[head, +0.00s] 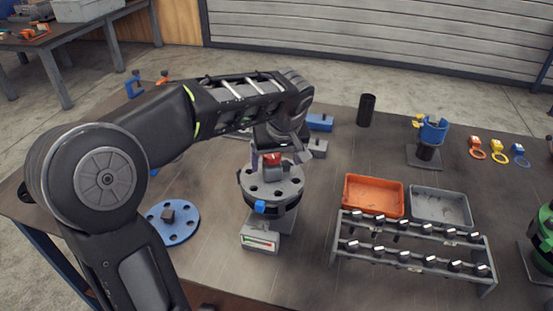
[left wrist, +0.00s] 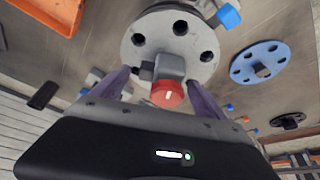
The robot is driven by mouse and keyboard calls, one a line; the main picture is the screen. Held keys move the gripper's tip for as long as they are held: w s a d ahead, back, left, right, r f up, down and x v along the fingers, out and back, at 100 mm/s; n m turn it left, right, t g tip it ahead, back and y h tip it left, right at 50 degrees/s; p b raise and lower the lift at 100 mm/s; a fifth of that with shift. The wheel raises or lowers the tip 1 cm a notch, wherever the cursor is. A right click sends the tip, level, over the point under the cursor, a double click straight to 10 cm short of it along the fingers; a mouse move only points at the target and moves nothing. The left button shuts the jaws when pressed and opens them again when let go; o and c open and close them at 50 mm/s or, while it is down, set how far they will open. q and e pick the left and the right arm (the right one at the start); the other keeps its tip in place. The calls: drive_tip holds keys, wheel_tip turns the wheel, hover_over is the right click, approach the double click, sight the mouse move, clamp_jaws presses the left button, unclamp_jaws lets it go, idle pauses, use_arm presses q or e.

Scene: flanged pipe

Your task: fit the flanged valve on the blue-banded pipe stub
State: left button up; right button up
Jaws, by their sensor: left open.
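A grey round flange with bolt holes (head: 284,191) sits on a grey stand near the table's middle, with a blue piece at its front edge. A grey block with a red cap (left wrist: 168,93) stands on the flange's face and looks like the valve's top; the red part also shows in the head view (head: 272,158). My left gripper (left wrist: 159,84) is open, its fingers either side of the block, with gaps showing. In the head view, the wrist of my left gripper (head: 285,148) partly hides the block. I cannot tell a blue-banded stub apart beneath the flange. My right gripper is not visible.
A blue disc with holes (head: 172,222) lies left of the stand. A small gauge box (head: 260,239) is in front. An orange tray (head: 373,194), a grey tray (head: 440,204) and a bolt rack (head: 410,246) are at right. A blue-topped post (head: 432,130) stands behind.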

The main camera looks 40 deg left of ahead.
use_arm(q)
drive_tip(key=shift+f, duration=0.1)
drive_tip(key=v, duration=0.8)
drive_tip(key=shift+b, duration=0.35)
wheel_tip(320, 180, up, 9)
drive_tip(key=p, duration=0.7)
hover_over(279, 184)
